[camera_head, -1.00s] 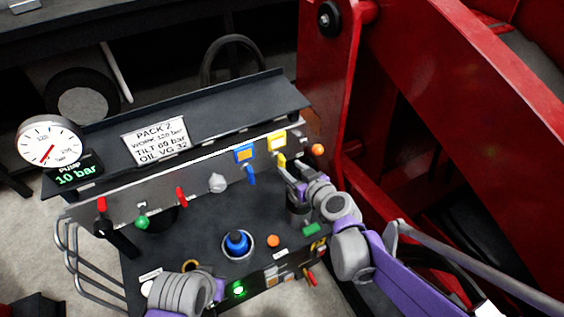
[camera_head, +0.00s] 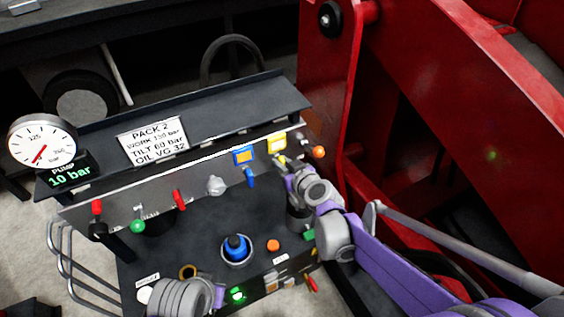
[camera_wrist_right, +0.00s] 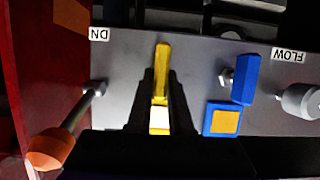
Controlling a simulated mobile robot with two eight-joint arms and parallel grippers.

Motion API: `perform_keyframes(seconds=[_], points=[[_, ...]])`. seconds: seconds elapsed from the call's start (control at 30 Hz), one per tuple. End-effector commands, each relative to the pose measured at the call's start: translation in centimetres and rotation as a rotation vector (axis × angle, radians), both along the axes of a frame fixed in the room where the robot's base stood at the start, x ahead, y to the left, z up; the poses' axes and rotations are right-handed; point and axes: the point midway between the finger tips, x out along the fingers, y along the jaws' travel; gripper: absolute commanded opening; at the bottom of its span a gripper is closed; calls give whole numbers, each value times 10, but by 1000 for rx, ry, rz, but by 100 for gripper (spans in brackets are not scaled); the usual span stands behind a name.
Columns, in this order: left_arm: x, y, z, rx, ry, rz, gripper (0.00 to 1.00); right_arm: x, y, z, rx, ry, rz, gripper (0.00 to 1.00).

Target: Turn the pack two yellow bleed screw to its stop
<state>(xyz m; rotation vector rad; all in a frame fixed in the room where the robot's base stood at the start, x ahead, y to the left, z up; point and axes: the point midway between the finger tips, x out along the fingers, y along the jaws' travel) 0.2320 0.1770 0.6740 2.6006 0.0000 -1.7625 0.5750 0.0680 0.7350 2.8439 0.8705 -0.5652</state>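The yellow bleed screw is a narrow yellow lever (camera_wrist_right: 161,70) pointing up in the right wrist view. In the head view its lever (camera_head: 279,160) sits below a yellow square plate (camera_head: 277,144) on the panel's right part. My right gripper (camera_wrist_right: 161,88) has its dark fingers on both sides of the lever, with no clear gap, so it looks shut on it. The gripper (camera_head: 283,163) partly hides the lever in the head view. My left arm shows at the bottom left of the head view; its fingers do not show.
A blue lever (camera_wrist_right: 243,79) with its blue-and-yellow plate (camera_wrist_right: 222,119) is close beside. An orange-tipped stick (camera_wrist_right: 50,148) is on the other side. The red machine frame (camera_head: 330,110) stands right of the panel. The pump gauge (camera_head: 42,143) is at left, above a 10 bar display.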

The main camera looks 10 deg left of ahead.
Motion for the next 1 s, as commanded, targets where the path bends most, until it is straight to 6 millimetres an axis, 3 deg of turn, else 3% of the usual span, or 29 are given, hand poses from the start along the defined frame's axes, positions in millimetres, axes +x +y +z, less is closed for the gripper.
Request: perform_keyframes(seconds=[0.57,1.0], points=[[0,0,2,0,0,0,0,0,-1,0,35,24,-1,0],[-2,0,11,0,-3,0,0,4,-6,-1,303,204,-2,0]])
